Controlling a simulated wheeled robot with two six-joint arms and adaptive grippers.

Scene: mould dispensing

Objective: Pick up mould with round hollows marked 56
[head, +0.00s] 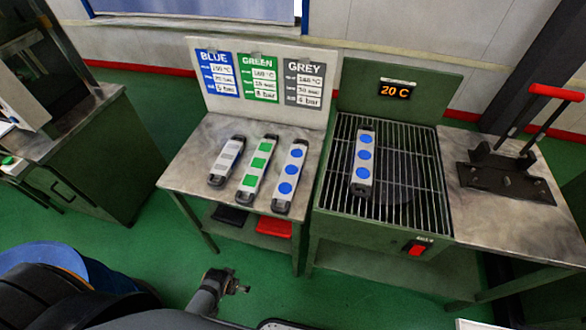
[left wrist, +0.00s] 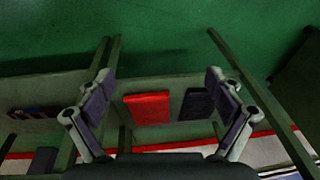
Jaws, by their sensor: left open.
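Two moulds with round blue hollows show in the head view. One mould (head: 290,174) lies at the right of the left table's top, and another mould (head: 363,162) lies on the grill. Any number on them is too small to read, so I cannot tell which is marked 56. My left gripper (head: 238,284) is low in front of the left table, apart from both moulds. In the left wrist view its two fingers (left wrist: 160,82) are spread with nothing between them. My right gripper is not in view.
A grey mould (head: 226,161) and a mould with green square hollows (head: 257,168) lie on the left table (head: 185,172). The grill (head: 414,182) has a "20 C" display (head: 396,90). A red-handled press (head: 508,170) stands at right. Red (head: 274,229) and dark items lie on the lower shelf.

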